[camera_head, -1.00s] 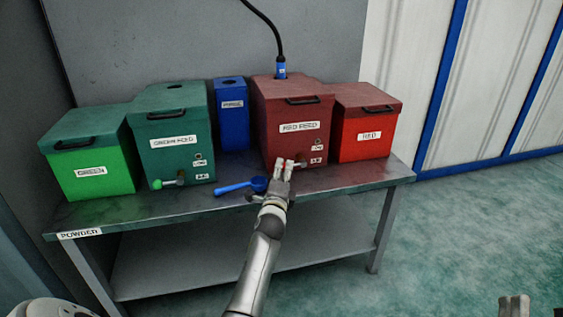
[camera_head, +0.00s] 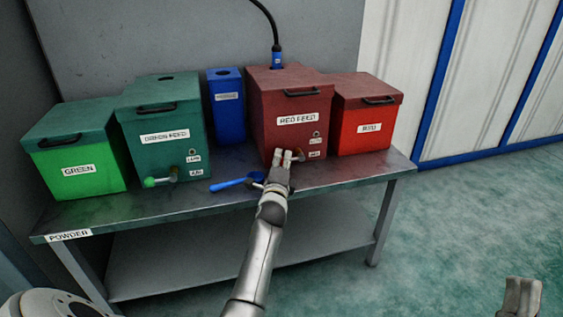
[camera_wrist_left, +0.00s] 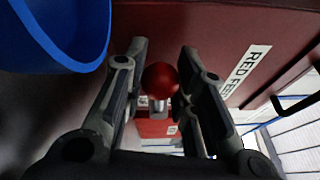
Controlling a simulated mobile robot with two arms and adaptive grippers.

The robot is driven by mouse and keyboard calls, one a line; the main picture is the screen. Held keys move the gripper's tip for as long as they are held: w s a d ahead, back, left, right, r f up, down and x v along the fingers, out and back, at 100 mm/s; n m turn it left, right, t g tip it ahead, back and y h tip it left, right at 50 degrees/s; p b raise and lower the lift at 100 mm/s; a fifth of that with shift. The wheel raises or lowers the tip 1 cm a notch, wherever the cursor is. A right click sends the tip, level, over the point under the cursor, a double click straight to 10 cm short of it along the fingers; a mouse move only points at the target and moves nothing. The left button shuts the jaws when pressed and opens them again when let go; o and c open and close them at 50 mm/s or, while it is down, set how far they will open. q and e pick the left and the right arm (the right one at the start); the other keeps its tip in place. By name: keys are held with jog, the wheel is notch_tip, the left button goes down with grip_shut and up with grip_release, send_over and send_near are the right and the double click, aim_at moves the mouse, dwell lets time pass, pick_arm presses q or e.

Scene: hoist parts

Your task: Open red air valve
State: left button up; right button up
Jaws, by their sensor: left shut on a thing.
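The dark red box labelled RED FEED (camera_head: 290,135) stands on the metal table. Its valve has a red ball knob (camera_wrist_left: 160,80) on a short metal stem, low on the box front. In the wrist view the knob sits between the two fingers of my left gripper (camera_head: 287,156). The left gripper is shut on the knob. In the head view the fingers hide most of the knob. The valve's angle cannot be read clearly. Part of my right gripper (camera_head: 522,297) shows at the bottom right corner, away from the table; its jaw state is unclear.
A blue scoop (camera_head: 232,184) lies left of my left gripper. The green feed box (camera_head: 165,115), with a green knob (camera_head: 150,182), and a green box (camera_head: 80,175) stand left. A blue bin (camera_head: 228,115) is behind. A bright red box (camera_head: 368,140) stands right. A black hose enters RED FEED.

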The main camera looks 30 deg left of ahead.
pick_arm(q)
grip_shut()
